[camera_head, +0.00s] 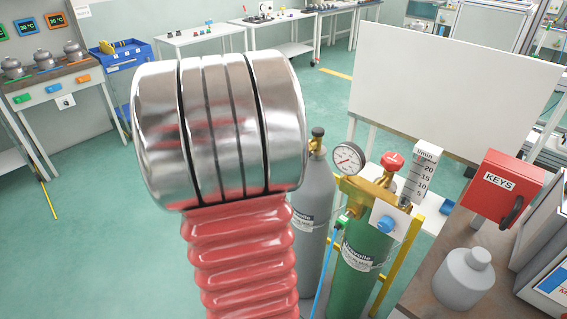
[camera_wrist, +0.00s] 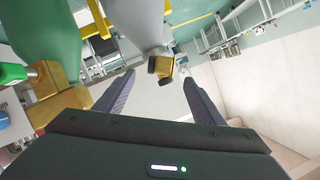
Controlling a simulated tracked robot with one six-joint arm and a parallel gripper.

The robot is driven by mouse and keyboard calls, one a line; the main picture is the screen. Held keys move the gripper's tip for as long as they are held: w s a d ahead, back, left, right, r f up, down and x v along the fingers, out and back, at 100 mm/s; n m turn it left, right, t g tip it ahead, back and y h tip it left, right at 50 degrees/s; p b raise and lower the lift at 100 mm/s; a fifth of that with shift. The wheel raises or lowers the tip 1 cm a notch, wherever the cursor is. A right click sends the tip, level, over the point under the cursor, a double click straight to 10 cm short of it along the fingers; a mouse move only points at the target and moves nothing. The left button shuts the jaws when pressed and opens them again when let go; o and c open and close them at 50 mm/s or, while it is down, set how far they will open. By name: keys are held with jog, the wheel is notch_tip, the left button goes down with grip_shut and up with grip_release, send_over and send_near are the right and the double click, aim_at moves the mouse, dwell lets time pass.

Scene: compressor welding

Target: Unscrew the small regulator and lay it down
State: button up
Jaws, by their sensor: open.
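The grey cylinder (camera_head: 313,190) has a small brass fitting with a black knob (camera_head: 317,133) on top, which appears to be the small regulator. In the wrist view this small regulator (camera_wrist: 165,69) shows as brass with black ends, at the end of the grey cylinder (camera_wrist: 136,22). My gripper (camera_wrist: 158,78) is open, its two dark fingers spread, with the fitting seen between and beyond the fingertips. I cannot tell whether the fingers reach around it. The gripper is not seen in the head view, where my arm covers the centre left.
A green cylinder (camera_head: 358,265) stands close right of the grey one, with a larger brass regulator (camera_head: 371,193), gauge (camera_head: 348,159) and flow tube (camera_head: 420,174). A red KEYS box (camera_head: 502,187) and grey bottle (camera_head: 464,279) are at right. A white board (camera_head: 440,85) stands behind.

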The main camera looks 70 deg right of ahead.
jog(key=x, duration=1.1)
jog(key=shift+d, duration=0.15)
jog(key=shift+c, duration=0.4)
jog(key=c, duration=1.5)
jog(key=shift+o, duration=0.2)
jog(key=shift+n, duration=0.3)
jog(key=shift+s+n+g+y, duration=0.1)
jog(key=shift+n+g+y, duration=0.6)
jog(key=shift+n+g, duration=0.7)
jog(key=shift+n+t, duration=0.3)
